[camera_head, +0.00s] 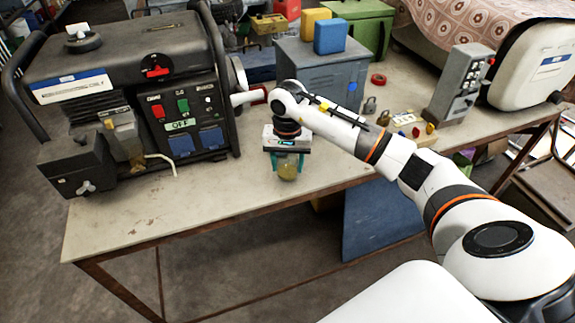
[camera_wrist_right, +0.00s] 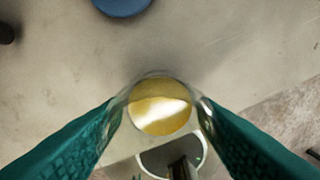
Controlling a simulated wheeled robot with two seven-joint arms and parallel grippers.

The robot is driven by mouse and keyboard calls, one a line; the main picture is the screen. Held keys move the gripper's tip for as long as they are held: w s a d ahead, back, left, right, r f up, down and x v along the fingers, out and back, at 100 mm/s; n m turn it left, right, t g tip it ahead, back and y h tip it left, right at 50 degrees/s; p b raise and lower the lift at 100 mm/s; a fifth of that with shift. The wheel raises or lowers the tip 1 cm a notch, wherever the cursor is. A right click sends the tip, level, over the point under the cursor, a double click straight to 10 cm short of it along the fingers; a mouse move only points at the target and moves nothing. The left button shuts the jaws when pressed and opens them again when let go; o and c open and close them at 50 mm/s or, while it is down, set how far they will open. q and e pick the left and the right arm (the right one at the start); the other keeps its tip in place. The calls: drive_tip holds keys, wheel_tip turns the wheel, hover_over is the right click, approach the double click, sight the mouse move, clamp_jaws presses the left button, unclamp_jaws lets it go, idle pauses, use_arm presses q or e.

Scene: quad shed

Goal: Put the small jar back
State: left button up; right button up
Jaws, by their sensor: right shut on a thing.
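The small jar (camera_head: 288,171) is glassy with yellowish contents. It is between the teal fingers of my right gripper (camera_head: 287,163), near the front edge of the table (camera_head: 220,205). In the right wrist view the jar (camera_wrist_right: 160,105) is seen from above as a round yellow disc, with a teal finger of my right gripper (camera_wrist_right: 160,120) on each side. The gripper is shut on it. I cannot tell whether the jar's base touches the tabletop. My left gripper is not in view.
A large generator (camera_head: 130,90) fills the table's left. Behind my right arm stands a grey metal box (camera_head: 320,75) with a blue item (camera_head: 330,36) on top. Padlocks (camera_head: 370,105) and a grey control box (camera_head: 460,85) are to the right. The front left tabletop is clear.

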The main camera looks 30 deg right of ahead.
drive_tip(key=shift+f, duration=0.95)
drive_tip(key=o, duration=1)
drive_tip(key=shift+r, duration=0.35)
wheel_tip(320, 180, up, 12)
drive_tip(key=shift+f+b, duration=0.2)
drive_tip(key=shift+b, duration=0.65)
